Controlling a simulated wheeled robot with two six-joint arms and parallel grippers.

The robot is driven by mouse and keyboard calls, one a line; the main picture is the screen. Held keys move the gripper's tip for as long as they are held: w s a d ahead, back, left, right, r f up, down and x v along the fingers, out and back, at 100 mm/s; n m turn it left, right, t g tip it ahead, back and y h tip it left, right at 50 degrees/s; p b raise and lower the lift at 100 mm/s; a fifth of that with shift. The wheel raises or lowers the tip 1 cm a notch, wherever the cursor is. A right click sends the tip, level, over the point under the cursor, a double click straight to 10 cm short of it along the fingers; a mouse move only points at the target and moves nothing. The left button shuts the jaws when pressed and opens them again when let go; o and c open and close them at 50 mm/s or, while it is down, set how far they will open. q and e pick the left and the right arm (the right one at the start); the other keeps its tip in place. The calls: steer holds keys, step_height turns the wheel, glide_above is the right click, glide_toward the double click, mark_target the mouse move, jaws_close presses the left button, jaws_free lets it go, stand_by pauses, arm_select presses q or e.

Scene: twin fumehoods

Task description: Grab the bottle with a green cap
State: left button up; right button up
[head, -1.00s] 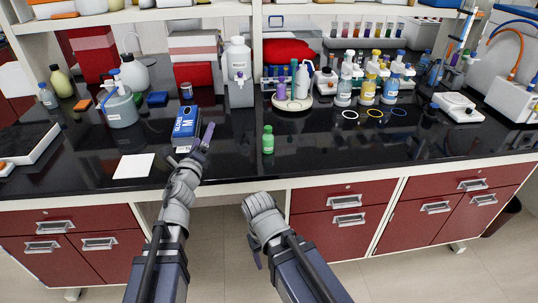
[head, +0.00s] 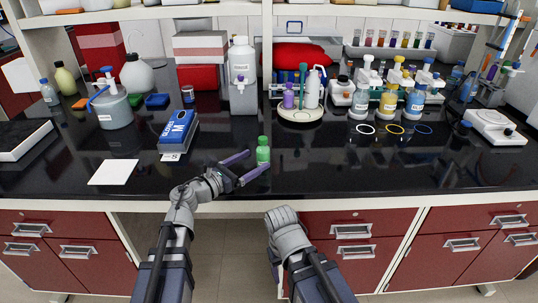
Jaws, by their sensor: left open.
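The small green bottle with a green cap (head: 263,152) stands upright on the black bench top, near its front edge, in the head view. My left gripper (head: 247,167) is open, its two purple fingers pointing right toward the bottle. The fingertips are at or just beside the bottle; I cannot tell whether it lies between them. My right arm is low in front of the bench, and its gripper's fingers are hidden behind the wrist.
A blue glove box (head: 178,133) and a white sheet (head: 115,172) lie left of my left arm. A round white tray (head: 301,115) with bottles stands behind the green bottle. Several capped bottles stand at the back right.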

mark_target(269, 149)
arm_select(q)
steer(key=shift+w+r+x, duration=0.1)
steer(key=shift+r+x, duration=0.05)
steer(key=shift+x, duration=1.8)
steer(key=shift+w+r+x, duration=0.1)
steer(key=shift+x, duration=1.85)
steer(key=shift+a, duration=0.2)
steer(key=shift+s, duration=0.1)
steer(key=shift+c, duration=0.3)
jaws_close()
